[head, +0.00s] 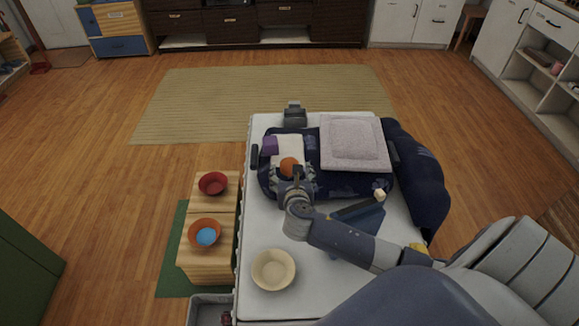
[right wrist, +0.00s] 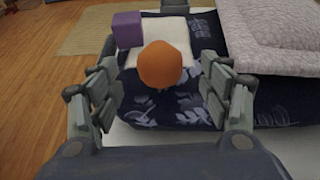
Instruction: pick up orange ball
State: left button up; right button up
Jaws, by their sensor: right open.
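The orange ball (head: 289,166) lies on the dark blue patterned bedding (head: 268,184), by the white pillow (head: 287,145). In the right wrist view the ball (right wrist: 164,64) sits between and slightly beyond the fingertips of my right gripper (right wrist: 160,88). The fingers are spread wide with clear space on each side of the ball. In the head view my right gripper (head: 293,180) is just in front of the ball and partly covers it. My left gripper does not show in either view.
A purple block (head: 269,145) is beside the pillow. A folded pale blanket (head: 354,143) lies to the right. A cream bowl (head: 273,270) stands on the white table (head: 255,230). Red (head: 213,183) and orange (head: 205,232) bowls sit on wooden stands at left.

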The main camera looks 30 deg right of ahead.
aim_at(290, 168)
jog(key=x, duration=0.3)
jog(key=shift+w+d, duration=0.1)
jog(key=shift+w, duration=0.15)
jog(key=shift+w+d+f, duration=0.15)
jog(key=shift+w, duration=0.15)
jog(key=shift+w+d, duration=0.1)
jog(key=shift+w, duration=0.05)
jog(key=shift+c, duration=0.3)
jog(key=c, duration=0.5)
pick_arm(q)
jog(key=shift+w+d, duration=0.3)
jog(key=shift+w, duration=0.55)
pick_arm(e)
jog(key=c, duration=0.6)
